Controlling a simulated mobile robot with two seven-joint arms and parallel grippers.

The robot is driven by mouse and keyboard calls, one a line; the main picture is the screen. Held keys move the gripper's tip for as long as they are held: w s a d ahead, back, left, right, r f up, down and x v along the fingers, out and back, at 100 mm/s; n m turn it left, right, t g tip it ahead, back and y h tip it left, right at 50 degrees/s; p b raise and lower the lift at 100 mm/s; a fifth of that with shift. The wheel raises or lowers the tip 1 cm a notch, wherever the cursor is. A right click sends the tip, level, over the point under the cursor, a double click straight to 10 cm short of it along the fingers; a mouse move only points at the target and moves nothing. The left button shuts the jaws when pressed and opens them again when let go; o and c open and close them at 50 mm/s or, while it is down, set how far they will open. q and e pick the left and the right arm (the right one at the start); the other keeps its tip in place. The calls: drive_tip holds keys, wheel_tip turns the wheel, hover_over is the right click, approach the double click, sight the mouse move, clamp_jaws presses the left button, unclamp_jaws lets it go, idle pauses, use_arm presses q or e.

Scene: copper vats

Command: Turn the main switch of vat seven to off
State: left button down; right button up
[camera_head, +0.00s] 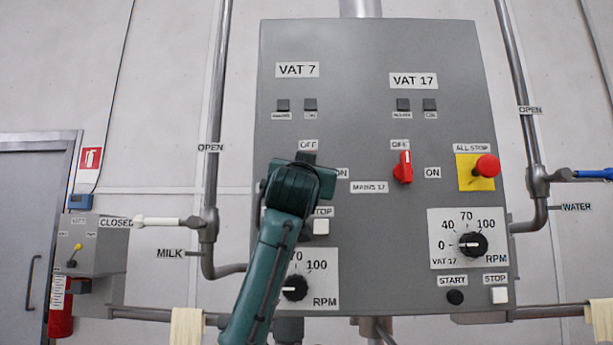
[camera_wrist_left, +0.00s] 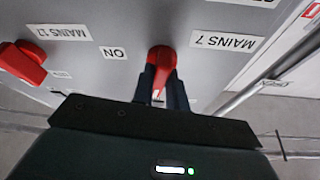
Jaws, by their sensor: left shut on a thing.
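The vat 7 main switch (camera_wrist_left: 160,58) is a red rotary knob on the grey panel (camera_head: 365,120). In the wrist view my left gripper (camera_wrist_left: 161,92) is shut on its handle, one dark finger on each side. The handle runs down that upside-down picture, away from the MAINS 7 label (camera_wrist_left: 226,41) and not toward the ON label (camera_wrist_left: 113,53). In the head view my left gripper (camera_head: 300,175) hides the switch just below the OFF label (camera_head: 308,145). The exact handle angle is hard to tell. My right gripper is not in view.
The red vat 17 switch (camera_head: 403,168) is to the right, and its handle stands upright. A red all-stop button (camera_head: 486,166) on yellow is further right. Speed dials and start and stop buttons are below. The white milk valve lever (camera_head: 160,222) is at left.

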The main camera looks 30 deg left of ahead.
use_arm(q)
drive_tip(key=shift+d+f+n+g+y, duration=0.1)
drive_tip(key=shift+n+g+y, duration=0.45)
drive_tip(key=shift+n, duration=1.15)
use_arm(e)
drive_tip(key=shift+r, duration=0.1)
use_arm(q)
drive_tip(key=shift+y, duration=0.25)
drive_tip(key=c, duration=1.4)
unclamp_jaws()
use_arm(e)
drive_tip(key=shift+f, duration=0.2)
